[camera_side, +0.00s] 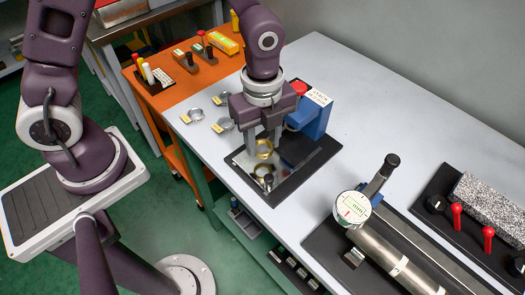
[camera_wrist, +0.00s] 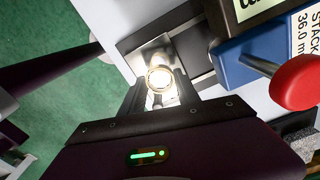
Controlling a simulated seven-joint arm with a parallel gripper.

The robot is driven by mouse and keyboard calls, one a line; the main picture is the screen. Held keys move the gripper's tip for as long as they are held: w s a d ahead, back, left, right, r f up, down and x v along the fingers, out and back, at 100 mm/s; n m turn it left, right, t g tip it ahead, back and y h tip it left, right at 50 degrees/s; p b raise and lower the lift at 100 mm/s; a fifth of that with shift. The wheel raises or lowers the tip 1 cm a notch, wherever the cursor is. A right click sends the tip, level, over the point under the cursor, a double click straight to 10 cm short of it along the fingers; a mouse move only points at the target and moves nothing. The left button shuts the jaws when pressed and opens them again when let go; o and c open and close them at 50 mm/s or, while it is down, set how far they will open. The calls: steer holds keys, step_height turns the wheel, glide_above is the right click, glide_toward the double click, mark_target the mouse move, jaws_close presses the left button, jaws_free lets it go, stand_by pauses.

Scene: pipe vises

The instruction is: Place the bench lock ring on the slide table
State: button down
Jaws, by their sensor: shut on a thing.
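My gripper (camera_side: 265,143) points down over the metal plate of the slide table (camera_side: 241,161), and its fingers are shut on a brass-coloured ring, the bench lock ring (camera_side: 264,154). In the wrist view the ring (camera_wrist: 160,78) shows brightly lit between the fingertips, over the shiny plate (camera_wrist: 153,50). The ring looks low over the plate; I cannot tell whether it touches. A smaller dark and silver round part (camera_side: 264,172) sits at the plate's near side, just below the ring in the side view.
A blue block with a red knob (camera_side: 299,88) and a label stands close behind my gripper. Several silver rings (camera_side: 195,115) with yellow tags lie to the left. A dial gauge (camera_side: 352,208) over a metal pipe stands at right. An orange bench (camera_side: 185,80) holds tools.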

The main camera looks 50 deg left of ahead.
mark_target(262, 161)
steer(key=shift+f, duration=1.8)
steer(key=shift+f, duration=0.1)
steer(key=c, duration=0.9)
jaws_free()
step_height(262, 161, up, 12)
steer(key=shift+s+a+r+n+t, duration=0.95)
steer(key=shift+s+a+r+n, duration=1.05)
steer(key=shift+n, duration=1.5)
steer(key=shift+s+a+r+n+t, duration=0.9)
steer(key=shift+s+a+r+n, duration=0.65)
steer(key=shift+s+r+n, duration=1.4)
steer(key=shift+s+a+r+n+t, duration=1.1)
steer(key=shift+s+a+n, duration=0.8)
steer(key=shift+n, duration=2.15)
